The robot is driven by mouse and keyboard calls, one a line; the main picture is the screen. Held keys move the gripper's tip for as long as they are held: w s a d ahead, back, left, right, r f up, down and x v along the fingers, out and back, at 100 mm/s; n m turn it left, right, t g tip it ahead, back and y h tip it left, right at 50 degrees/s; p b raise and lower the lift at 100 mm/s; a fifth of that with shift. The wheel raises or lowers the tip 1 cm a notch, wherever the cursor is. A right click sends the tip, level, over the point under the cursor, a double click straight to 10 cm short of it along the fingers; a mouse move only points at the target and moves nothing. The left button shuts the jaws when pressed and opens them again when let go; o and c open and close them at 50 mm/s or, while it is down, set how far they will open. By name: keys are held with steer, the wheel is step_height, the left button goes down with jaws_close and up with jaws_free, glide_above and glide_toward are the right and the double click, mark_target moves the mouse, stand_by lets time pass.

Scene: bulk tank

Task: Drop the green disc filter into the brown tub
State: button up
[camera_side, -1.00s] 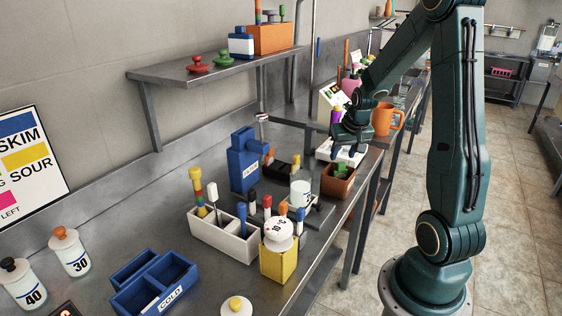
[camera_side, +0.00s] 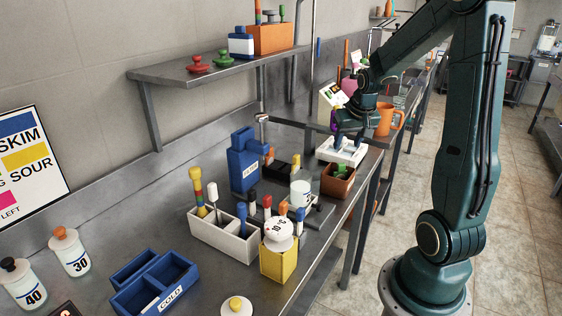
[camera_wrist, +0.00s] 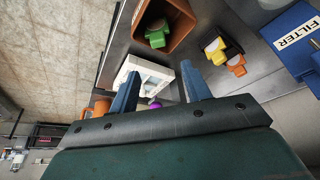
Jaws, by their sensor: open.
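In the side view the green filter (camera_side: 341,169) also shows inside the brown tub (camera_side: 337,188), near the table's right edge. My gripper (camera_side: 349,140) is above the white tray just behind the tub. In the wrist view my gripper (camera_wrist: 160,74) has its two blue fingers spread apart with nothing between them, clear of the tub and the filter.
A white tray (camera_wrist: 150,72) is under my fingers. Yellow (camera_wrist: 221,52) and orange (camera_wrist: 237,67) filters lie near the blue FILTER box (camera_wrist: 292,38). An orange mug (camera_side: 385,122) stands close right of my gripper.

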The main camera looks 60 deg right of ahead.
steer(key=v, duration=0.8)
steer(key=shift+r, duration=0.35)
steer(key=shift+a, duration=0.2)
steer(key=a+r+n+t+y, duration=0.1)
steer(key=a+r+n, duration=0.1)
steer(key=a, duration=0.6)
steer(key=a+r+n+t, duration=0.1)
steer(key=a+n, duration=0.2)
steer(key=a, duration=0.5)
steer(key=s+a+n+y, duration=0.2)
steer(key=s+a+n, duration=0.2)
steer(key=s+a, duration=0.3)
steer(key=a, duration=0.3)
steer(key=shift+s+f, duration=0.3)
steer(key=shift+s, duration=0.05)
